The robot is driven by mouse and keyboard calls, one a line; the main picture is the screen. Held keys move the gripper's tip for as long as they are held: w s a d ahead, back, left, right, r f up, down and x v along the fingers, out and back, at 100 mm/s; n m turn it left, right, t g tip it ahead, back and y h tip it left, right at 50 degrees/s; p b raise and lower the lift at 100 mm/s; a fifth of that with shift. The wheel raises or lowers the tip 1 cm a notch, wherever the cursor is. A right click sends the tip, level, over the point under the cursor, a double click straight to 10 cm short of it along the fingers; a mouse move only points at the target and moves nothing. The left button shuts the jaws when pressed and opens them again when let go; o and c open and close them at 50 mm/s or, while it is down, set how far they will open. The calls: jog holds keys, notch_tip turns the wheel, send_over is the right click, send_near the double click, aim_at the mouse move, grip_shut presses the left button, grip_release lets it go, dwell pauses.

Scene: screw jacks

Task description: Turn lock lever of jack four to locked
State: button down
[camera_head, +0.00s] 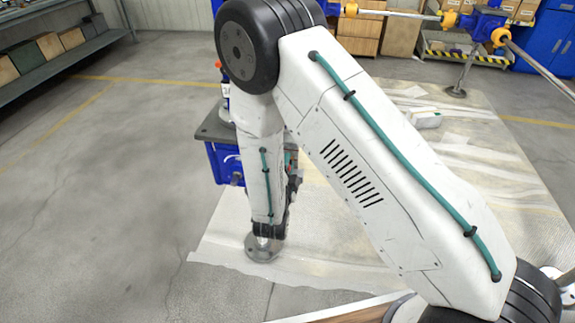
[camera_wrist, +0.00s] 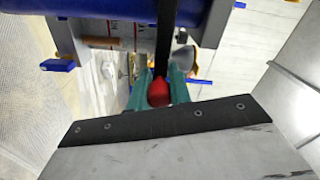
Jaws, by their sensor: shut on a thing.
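In the wrist view a red knob (camera_wrist: 158,92) sits on the end of a black lever (camera_wrist: 165,40). The teal fingers of my gripper (camera_wrist: 157,90) are closed on either side of the knob and hold it. A blue jack body (camera_wrist: 110,30) spans the top of that view. In the head view a blue jack (camera_head: 226,165) with a grey top plate stands behind my arm. Its round metal foot (camera_head: 261,250) rests on the pale floor sheet. My arm hides much of the jack, the lever and my gripper there. I cannot read the jack's number.
Another blue jack (camera_head: 487,25) with pipes and yellow joints stands at the upper right. A white block (camera_head: 425,118) lies on the pale sheet (camera_head: 480,150). A shelf with boxes (camera_head: 60,45) is at the upper left. The grey floor at left is clear.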

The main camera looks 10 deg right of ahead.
jog(key=c, duration=1.3)
grip_release()
jog(key=shift+a, duration=0.2)
jog(key=shift+d, duration=0.1)
jog(key=v, duration=0.7)
jog(key=shift+s, duration=0.35)
